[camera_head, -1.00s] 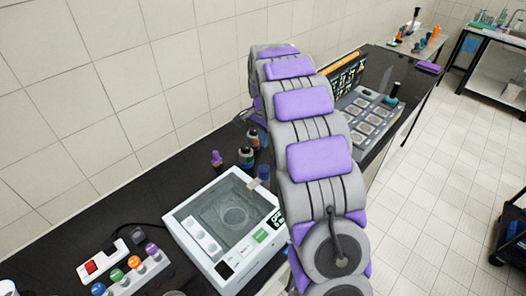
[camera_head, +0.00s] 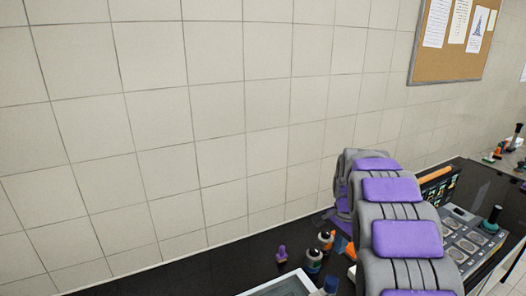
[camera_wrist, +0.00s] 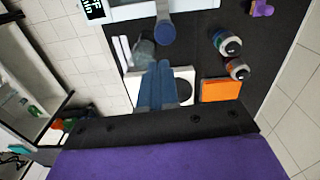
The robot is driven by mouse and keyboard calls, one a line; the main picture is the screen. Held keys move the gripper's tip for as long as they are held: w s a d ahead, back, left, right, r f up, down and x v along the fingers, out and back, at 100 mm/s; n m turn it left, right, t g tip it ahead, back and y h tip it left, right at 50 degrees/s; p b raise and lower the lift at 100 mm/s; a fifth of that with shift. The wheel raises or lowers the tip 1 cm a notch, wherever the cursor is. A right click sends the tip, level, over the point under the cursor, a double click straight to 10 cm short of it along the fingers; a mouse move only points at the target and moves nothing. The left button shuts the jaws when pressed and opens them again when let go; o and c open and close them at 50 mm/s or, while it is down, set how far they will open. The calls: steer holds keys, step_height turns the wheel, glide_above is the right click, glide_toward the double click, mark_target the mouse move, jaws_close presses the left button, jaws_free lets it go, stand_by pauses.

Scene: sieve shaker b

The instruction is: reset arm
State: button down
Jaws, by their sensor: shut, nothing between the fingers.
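My gripper shows in the wrist view as two blue fingers (camera_wrist: 157,68) lying together, shut and empty. They hang over the dark bench (camera_wrist: 275,40), close to a white piece with a dark round mark (camera_wrist: 187,84). A blue knob (camera_wrist: 166,34) on a white device lies just beyond the fingertips. In the head view my grey and purple arm rises at lower right, and my gripper is hidden behind it.
Two bottles (camera_wrist: 226,42) and an orange block (camera_wrist: 220,91) stand right of the fingers.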

steer(key=s+a+f+n+g+b, duration=0.1)
steer(key=s+a+n+b, duration=0.3)
steer(key=s, duration=0.7)
steer(key=s+a+f+n+b, duration=0.1)
steer(key=s+a+n+b, duration=0.3)
steer(key=s, duration=0.6)
steer(key=s+a+f+n+b, duration=0.1)
steer(key=s+f, duration=0.3)
steer(key=s, duration=0.5)
steer(key=s+a+f+n+b, duration=0.2)
steer(key=s+a+f+n, duration=0.1)
steer(key=s, duration=0.7)
steer(key=shift+s+a+f+n+g, duration=0.3)
steer(key=shift+a+f+n+g, duration=0.15)
steer(key=shift+f, duration=0.35)
